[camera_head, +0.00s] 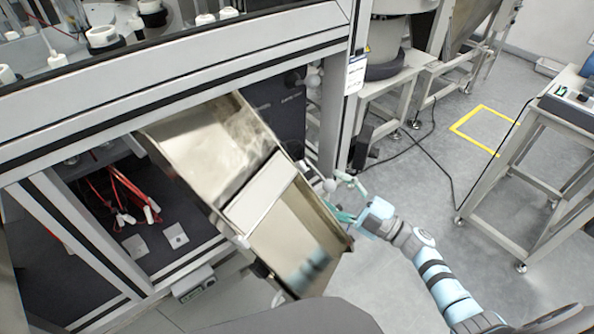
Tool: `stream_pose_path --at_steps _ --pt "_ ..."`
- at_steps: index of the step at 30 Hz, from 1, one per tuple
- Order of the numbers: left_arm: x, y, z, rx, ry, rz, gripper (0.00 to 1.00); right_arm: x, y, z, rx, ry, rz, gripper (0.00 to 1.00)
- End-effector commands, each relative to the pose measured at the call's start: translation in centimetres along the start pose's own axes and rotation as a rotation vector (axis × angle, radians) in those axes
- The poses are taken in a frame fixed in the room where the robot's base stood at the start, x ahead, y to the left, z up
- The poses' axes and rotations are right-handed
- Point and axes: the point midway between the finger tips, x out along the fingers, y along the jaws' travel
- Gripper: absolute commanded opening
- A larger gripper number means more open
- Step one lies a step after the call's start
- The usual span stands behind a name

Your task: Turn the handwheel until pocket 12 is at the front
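My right gripper (345,200) is beside the right edge of a tilted metal chute (238,150). Its two teal fingers look spread apart, with nothing clearly held between them. A small pale knob shows close to the fingertips; I cannot tell whether they touch it. A grey lobed knob (313,78), possibly the handwheel, is on the dark panel above and left of the gripper, apart from it. White fittings (103,37) stand on the machine at the top left. No pocket number is legible, so I cannot tell which pocket is at the front. My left gripper is not in view.
The machine's grey frame (180,75) runs across the upper left. Red cables (125,190) lie in an open bay below it. A metal stand (520,185) is at the right.

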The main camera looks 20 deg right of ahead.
Motion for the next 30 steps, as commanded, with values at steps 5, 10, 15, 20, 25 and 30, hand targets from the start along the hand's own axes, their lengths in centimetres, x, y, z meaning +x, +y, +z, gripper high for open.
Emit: stream_pose_path --at_steps 5,10,15,20,25,30 --pt "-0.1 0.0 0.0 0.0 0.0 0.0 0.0 5.0 0.1 -0.1 0.001 0.002 0.004 0.63" --pt "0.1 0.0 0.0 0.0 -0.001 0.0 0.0 7.6 0.0 0.0 0.002 0.0 0.003 0.63" --pt "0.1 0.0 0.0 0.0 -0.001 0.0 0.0 8.1 0.0 0.0 0.001 -0.001 0.001 0.63" --pt "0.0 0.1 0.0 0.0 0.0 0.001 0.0 8.1 0.0 0.0 0.001 -0.001 0.001 0.57" --pt "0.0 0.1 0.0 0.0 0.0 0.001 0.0 8.0 0.0 0.0 0.002 -0.001 0.002 0.3" --pt "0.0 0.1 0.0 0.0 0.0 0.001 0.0 8.0 0.0 0.0 -0.003 -0.001 0.0 0.26"
